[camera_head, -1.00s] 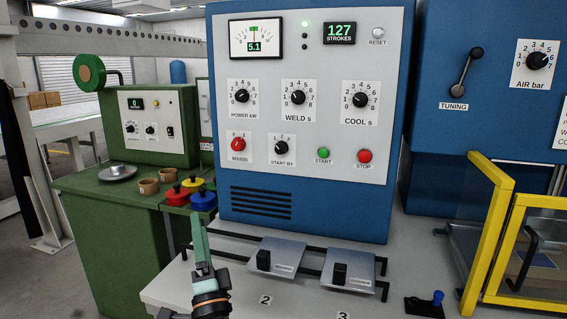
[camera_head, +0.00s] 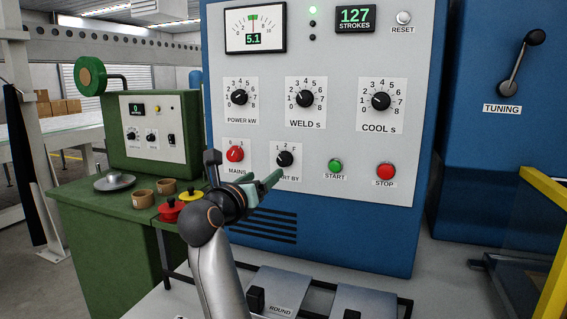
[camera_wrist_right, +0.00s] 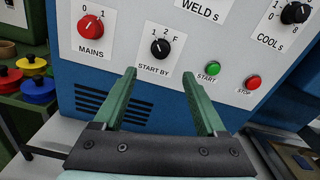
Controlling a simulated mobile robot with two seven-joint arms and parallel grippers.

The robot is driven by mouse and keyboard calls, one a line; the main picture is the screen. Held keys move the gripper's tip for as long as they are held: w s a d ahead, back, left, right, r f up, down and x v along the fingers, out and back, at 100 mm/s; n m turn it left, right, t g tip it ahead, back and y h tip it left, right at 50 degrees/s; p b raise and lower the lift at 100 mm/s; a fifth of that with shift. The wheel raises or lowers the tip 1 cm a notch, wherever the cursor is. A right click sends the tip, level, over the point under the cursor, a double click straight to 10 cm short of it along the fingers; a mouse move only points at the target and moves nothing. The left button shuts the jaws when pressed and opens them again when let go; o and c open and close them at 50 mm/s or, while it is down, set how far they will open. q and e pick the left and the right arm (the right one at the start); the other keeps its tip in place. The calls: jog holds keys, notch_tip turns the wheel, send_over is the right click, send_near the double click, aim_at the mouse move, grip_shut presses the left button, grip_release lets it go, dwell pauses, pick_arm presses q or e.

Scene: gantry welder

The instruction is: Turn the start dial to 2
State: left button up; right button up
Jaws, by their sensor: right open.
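The START BY dial (camera_head: 284,159) is a black knob on a white plate marked 1, 2 and F, low on the grey front of the blue cabinet. In the right wrist view the dial (camera_wrist_right: 160,48) shows beyond the fingertips, roughly midway between them; its white mark seems to point up-left, toward 1. My right gripper (camera_head: 268,184) is in front of the panel, just below the dial, partly covering its label. In the right wrist view its green fingers (camera_wrist_right: 160,78) are apart with nothing between them. My left gripper is not in view.
The red MAINS dial (camera_head: 235,154) sits left of the START BY dial. The green START button (camera_head: 335,166) and red STOP button (camera_head: 385,171) sit to its right. A green bench (camera_head: 100,225) stands at left; a yellow frame (camera_head: 548,190) stands at right.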

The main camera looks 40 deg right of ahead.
aim_at(282, 161)
jog(key=p+x, duration=0.2)
jog(key=x, duration=1)
jog(key=shift+s+r, duration=0.1)
grip_shut()
